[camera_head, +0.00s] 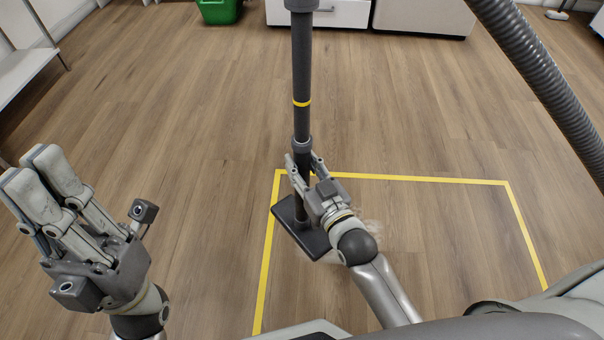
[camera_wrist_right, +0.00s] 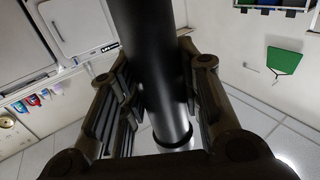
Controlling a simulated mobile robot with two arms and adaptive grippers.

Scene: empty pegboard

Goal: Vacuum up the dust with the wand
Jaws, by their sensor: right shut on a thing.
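The wand (camera_head: 302,75) is a dark upright tube with a yellow band. It ends in a flat black floor head (camera_head: 290,222) at the left edge of the yellow-taped area. My right gripper (camera_head: 304,165) is shut on the wand low down, just above the head. In the right wrist view the dark tube (camera_wrist_right: 150,60) runs between my two fingers. A faint pale patch of dust (camera_head: 374,228) shows on the floor beside my right wrist, partly hidden by it. My left gripper (camera_head: 38,180) is empty at the left; its fingers look close together, but their gap is unclear.
Yellow tape (camera_head: 420,179) marks a rectangle on the wooden floor. A ribbed grey hose (camera_head: 545,85) crosses the upper right. A green bin (camera_head: 219,11) and white cabinets (camera_head: 335,14) stand at the back. A white bench (camera_head: 22,72) is at the left. The middle floor is clear.

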